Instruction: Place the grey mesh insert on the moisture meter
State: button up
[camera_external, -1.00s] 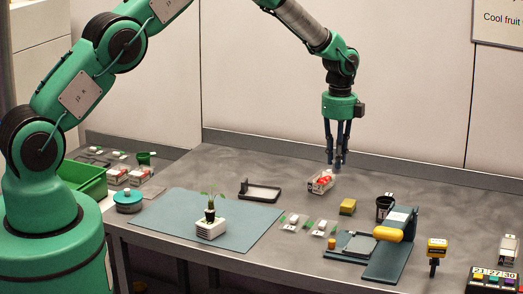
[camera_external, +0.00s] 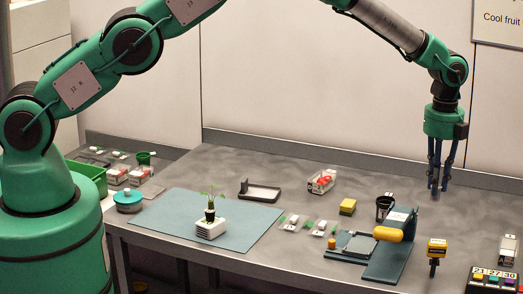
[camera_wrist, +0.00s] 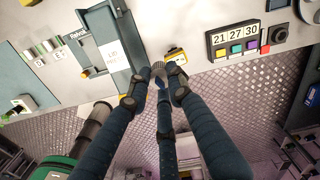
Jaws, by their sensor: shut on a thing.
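My gripper (camera_external: 434,192) is in the air over the right part of the bench, fingers pointing down and closed together. In the wrist view a small grey ribbed piece shows at the fingertips (camera_wrist: 158,74); it seems to be the grey mesh insert (camera_wrist: 157,69), mostly hidden by the fingers. The yellow moisture meter (camera_external: 437,246), with a dark stem below, is at the bench's front edge, below my gripper in the external view. In the wrist view the meter (camera_wrist: 175,54) shows just beyond the fingertips, apart from them.
A blue-grey stand (camera_external: 392,254) with a yellow roll is left of the meter. A black cup (camera_external: 384,208) is behind it. A numbered board (camera_external: 493,280) is at the right. A fruit punnet (camera_external: 321,182) and yellow sponge (camera_external: 347,207) are farther left.

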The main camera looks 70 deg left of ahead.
send_over(438, 242)
jog(key=shift+r+m, duration=0.4)
jog(key=shift+a+f+p, duration=0.1)
jog(key=shift+f+p, duration=0.6)
jog(key=shift+f, duration=2.25)
jog(key=shift+f, duration=0.1)
jog(key=shift+f+p, duration=0.4)
jog(key=shift+f, duration=1.6)
jog(key=shift+f, duration=0.15)
jog(key=o, duration=0.7)
